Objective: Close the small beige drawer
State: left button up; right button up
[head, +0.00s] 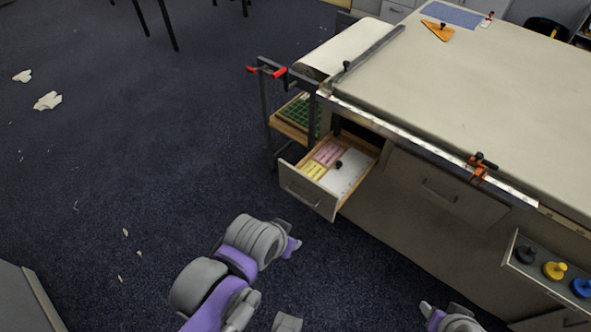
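A small beige drawer (306,193) stands pulled out of the left end of the long table's side. Its front has a bar handle, and pink and yellow notes, a white sheet and a small black knob lie inside. My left gripper (291,246) is below the drawer front in the picture, apart from it; its fingers are too hidden to tell open from shut. My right gripper (430,309) barely shows at the bottom edge, right of the middle, and its fingers cannot be made out. Nothing is seen held.
A second open drawer (516,262) at the lower right holds black, yellow and blue knobbed pieces. A closed drawer (438,192) lies between. An orange clamp (479,168) grips the table edge. Dark carpet (140,165) is mostly clear at left, with paper scraps (47,101).

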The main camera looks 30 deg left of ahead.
aim_at(308, 191)
jog(key=i+u, duration=0.25)
jog(key=u, duration=0.15)
jog(key=i+u, duration=0.35)
jog(key=i+l+u, duration=0.15)
jog(key=u, duration=0.25)
jog(key=j, duration=0.1)
jog(key=k, duration=0.05)
